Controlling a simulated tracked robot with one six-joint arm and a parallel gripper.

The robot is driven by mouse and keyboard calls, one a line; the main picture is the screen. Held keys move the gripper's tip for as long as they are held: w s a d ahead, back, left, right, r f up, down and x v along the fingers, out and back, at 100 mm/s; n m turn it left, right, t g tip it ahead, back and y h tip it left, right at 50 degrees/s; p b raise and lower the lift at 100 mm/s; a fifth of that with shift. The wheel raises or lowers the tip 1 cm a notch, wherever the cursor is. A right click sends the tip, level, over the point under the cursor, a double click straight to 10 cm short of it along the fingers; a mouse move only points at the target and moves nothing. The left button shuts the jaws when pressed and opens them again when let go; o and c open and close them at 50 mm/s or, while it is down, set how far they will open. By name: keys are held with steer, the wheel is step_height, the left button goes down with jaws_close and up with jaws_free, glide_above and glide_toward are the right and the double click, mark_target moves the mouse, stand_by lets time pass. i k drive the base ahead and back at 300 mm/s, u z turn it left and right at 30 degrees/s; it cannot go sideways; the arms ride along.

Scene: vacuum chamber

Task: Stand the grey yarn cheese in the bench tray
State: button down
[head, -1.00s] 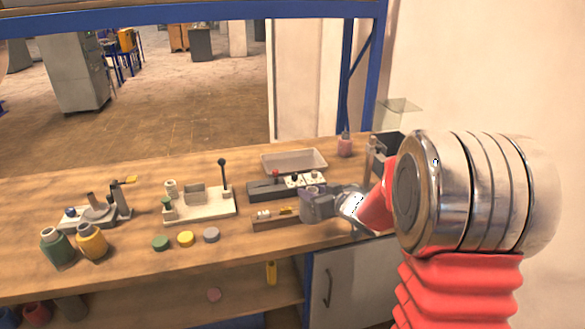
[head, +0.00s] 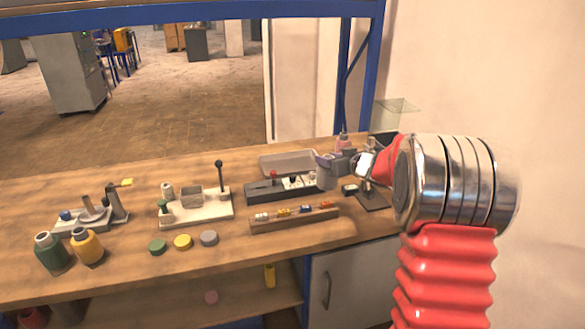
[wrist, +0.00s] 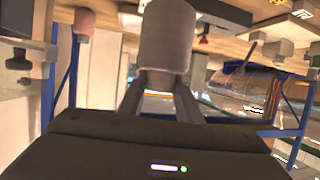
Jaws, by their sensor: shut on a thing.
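The cheese appears just in front of the right end of the bench tray (head: 275,166), a shallow light-grey tray at the back of the bench. The inside of the tray that shows looks empty. How high the cheese is above the bench is hard to tell.
A black strip with a red-topped knob (head: 262,189) lies before the tray. A wooden rack with coloured pieces (head: 295,219) is nearer. A pink cone (head: 343,139) stands behind my gripper. A white fixture with a lever (head: 195,207), coloured discs (head: 182,241) and yarn cones (head: 87,247) are left.

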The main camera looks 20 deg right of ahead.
mark_target(299, 169)
steer(key=i, duration=0.95)
